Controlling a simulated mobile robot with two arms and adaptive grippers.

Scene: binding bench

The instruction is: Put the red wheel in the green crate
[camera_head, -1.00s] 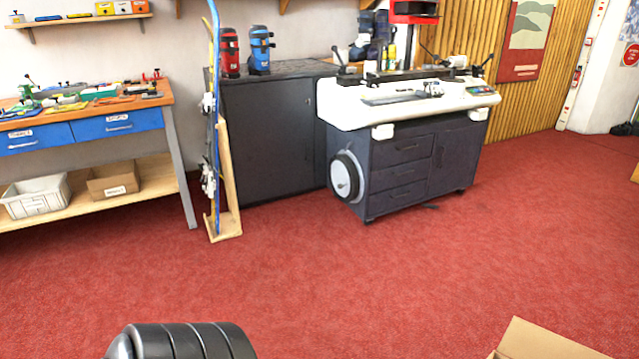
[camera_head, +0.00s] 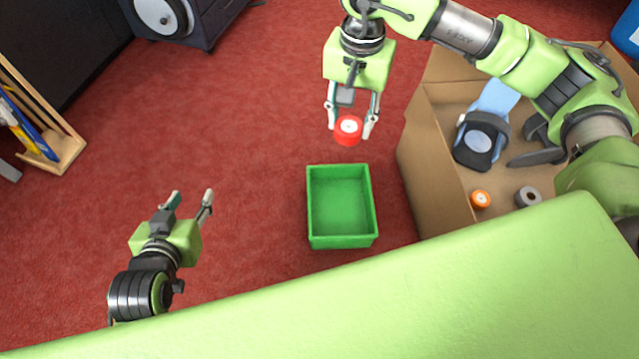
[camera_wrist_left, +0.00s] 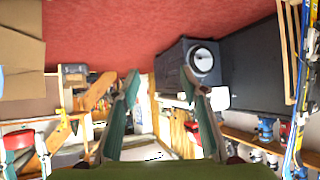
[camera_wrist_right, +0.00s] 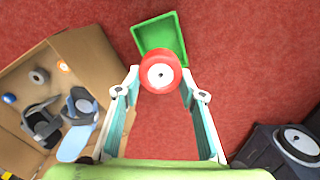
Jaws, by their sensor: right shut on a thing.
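The red wheel (camera_head: 348,130) has a white hub and sits between the fingertips of my right gripper (camera_head: 351,125), which is shut on it. In the right wrist view the wheel (camera_wrist_right: 161,71) shows at the fingertips, overlapping the near end of the crate. The green crate (camera_head: 341,242) is empty and stands on the red floor. In the head view the wheel is above the crate's top edge, apart from it. My left gripper (camera_head: 192,199) is open and empty, left of the crate. Its spread fingers also show in the left wrist view (camera_wrist_left: 162,92).
A cardboard box (camera_head: 432,160) stands right of the crate, holding an orange wheel (camera_head: 480,199), a grey wheel (camera_head: 527,196) and a dark binding part (camera_head: 481,140). A dark cabinet with a wheel on its side (camera_head: 160,14) is at the upper left. Red floor between is clear.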

